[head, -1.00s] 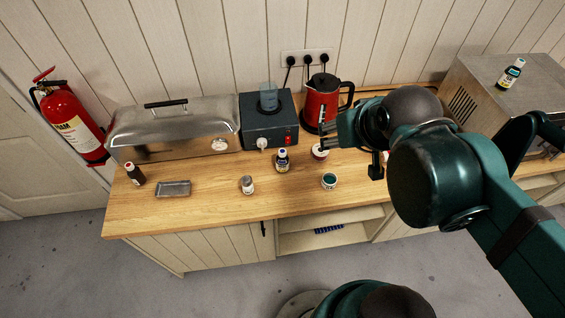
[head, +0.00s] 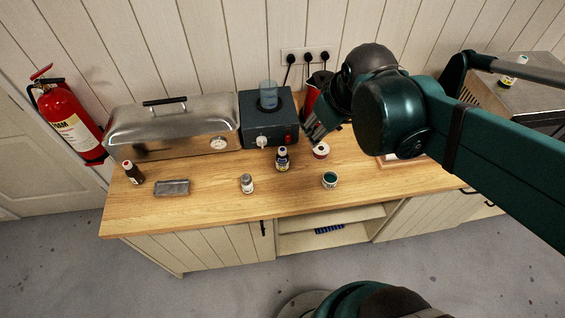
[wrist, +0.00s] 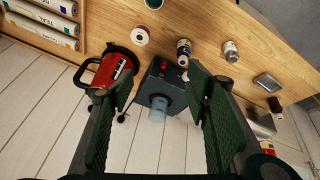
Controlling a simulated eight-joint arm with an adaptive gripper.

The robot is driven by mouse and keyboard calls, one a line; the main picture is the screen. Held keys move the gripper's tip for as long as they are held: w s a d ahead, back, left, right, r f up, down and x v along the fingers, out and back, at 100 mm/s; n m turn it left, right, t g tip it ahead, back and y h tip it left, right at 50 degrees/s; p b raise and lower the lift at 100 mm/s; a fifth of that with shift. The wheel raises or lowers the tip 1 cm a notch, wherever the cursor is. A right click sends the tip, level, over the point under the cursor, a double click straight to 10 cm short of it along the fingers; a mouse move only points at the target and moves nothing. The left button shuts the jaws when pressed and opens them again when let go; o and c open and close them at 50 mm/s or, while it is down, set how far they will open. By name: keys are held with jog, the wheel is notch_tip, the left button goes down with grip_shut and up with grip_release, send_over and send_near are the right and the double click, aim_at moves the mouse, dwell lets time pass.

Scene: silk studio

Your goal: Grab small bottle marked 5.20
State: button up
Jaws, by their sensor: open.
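Several small bottles stand on the wooden counter; I cannot read 5.20 on any label. A dark bottle with a pale label (head: 282,160) stands mid-counter and shows in the wrist view (wrist: 184,50). A small grey-white bottle (head: 247,184) stands to its left, also in the wrist view (wrist: 230,51). A dark red-capped bottle (head: 134,174) stands at the far left. Another bottle (head: 519,62) stands on the steel box at right, partly hidden by my arm. My gripper (head: 314,133) is open and empty above the counter, right of the mid-counter bottle; its spread fingers show in the wrist view (wrist: 162,78).
A dark grey device (head: 262,124) and a red kettle (head: 311,96) stand behind. A steel lidded box (head: 170,125) fills the back left. A red-and-white tin (head: 321,150), a teal jar (head: 330,180) and a metal tray (head: 172,188) lie around. The front counter strip is mostly clear.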

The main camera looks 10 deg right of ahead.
aim_at(282, 149)
jog(key=w+a+f+n+g+b, duration=0.1)
jog(key=w+a+f+n, duration=0.2)
jog(key=f, duration=0.4)
jog(key=w+a+f+n+g+b, duration=0.1)
jog(key=w+a+f+n+g, duration=0.1)
jog(key=w+f+n, duration=0.3)
jog(key=w+a+f+n+g+b, duration=0.1)
jog(key=w+a+f+n, duration=0.2)
jog(key=f, duration=0.6)
jog(key=shift+w+a+n+g+b, duration=0.35)
jog(key=shift+w+a+n+g, duration=0.05)
jog(key=shift+a+n, duration=0.1)
jog(key=shift+w+a+f+n, duration=0.15)
jog(key=shift+f+n, duration=0.15)
jog(key=shift+f, duration=0.3)
jog(key=shift+f, duration=0.1)
jog(key=shift+f, duration=1.2)
jog(key=shift+f, duration=0.1)
jog(key=shift+f, duration=2.5)
jog(key=c, duration=1)
